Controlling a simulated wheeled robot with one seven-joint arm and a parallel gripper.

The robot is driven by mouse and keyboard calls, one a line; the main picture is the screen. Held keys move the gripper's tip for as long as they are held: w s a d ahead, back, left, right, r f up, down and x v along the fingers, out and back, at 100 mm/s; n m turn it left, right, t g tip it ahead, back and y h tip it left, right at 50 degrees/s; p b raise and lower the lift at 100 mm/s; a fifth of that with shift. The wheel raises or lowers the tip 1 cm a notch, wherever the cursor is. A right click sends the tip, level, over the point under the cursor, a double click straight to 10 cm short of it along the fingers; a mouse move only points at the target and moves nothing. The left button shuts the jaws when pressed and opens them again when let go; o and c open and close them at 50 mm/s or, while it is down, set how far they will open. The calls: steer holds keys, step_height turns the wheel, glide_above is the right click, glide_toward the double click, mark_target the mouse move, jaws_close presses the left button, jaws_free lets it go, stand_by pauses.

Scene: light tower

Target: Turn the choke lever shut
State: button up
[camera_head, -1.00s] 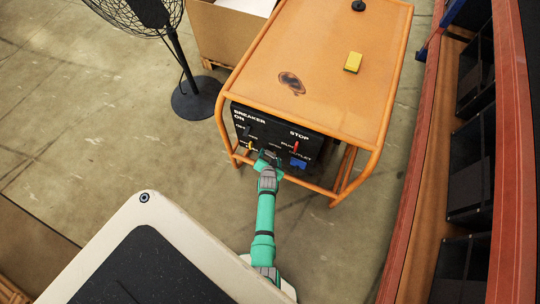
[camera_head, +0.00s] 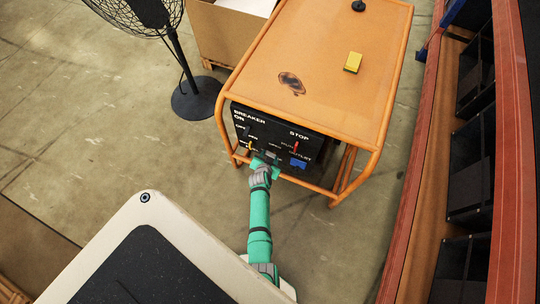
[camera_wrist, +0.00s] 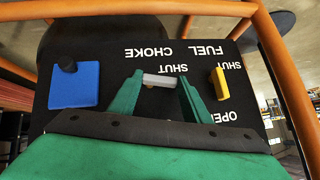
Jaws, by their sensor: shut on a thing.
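The choke lever (camera_wrist: 158,80) is a small grey bar on the dark control panel, under the upside-down CHOKE lettering in the wrist view. It lies nearly sideways there, close to a SHUT label. My gripper (camera_wrist: 160,82) has its green fingers on either side of the lever and is shut on it. The fingers hide part of the panel and of the lever's mount. In the head view my gripper (camera_head: 266,159) is at the front of the panel (camera_head: 268,131), and the lever is hard to make out.
A yellow fuel lever (camera_wrist: 219,84) stands close beside my right finger. A blue outlet block (camera_wrist: 75,84) is to the left. The orange generator frame (camera_head: 375,160) surrounds the panel. A fan (camera_head: 192,98) stands at left, and a red shelf rail (camera_head: 425,130) runs at right.

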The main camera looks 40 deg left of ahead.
steer(key=shift+s+a+f+n+t+h, duration=0.15)
steer(key=shift+n+h, duration=0.15)
steer(key=shift+h, duration=0.2)
steer(key=shift+s+a+f+n+t+h, duration=0.15)
steer(key=shift+n+h, duration=0.15)
steer(key=shift+h, duration=0.2)
steer(key=shift+w+d+r, duration=0.1)
steer(key=shift+w+d, duration=0.05)
steer(key=shift+w, duration=0.05)
steer(key=shift+s, duration=0.1)
steer(key=o, duration=1)
steer(key=shift+o, duration=0.2)
steer(key=shift+r, duration=0.15)
steer(key=v, duration=1)
steer(key=shift+s+r, duration=0.2)
steer(key=shift+s, duration=0.05)
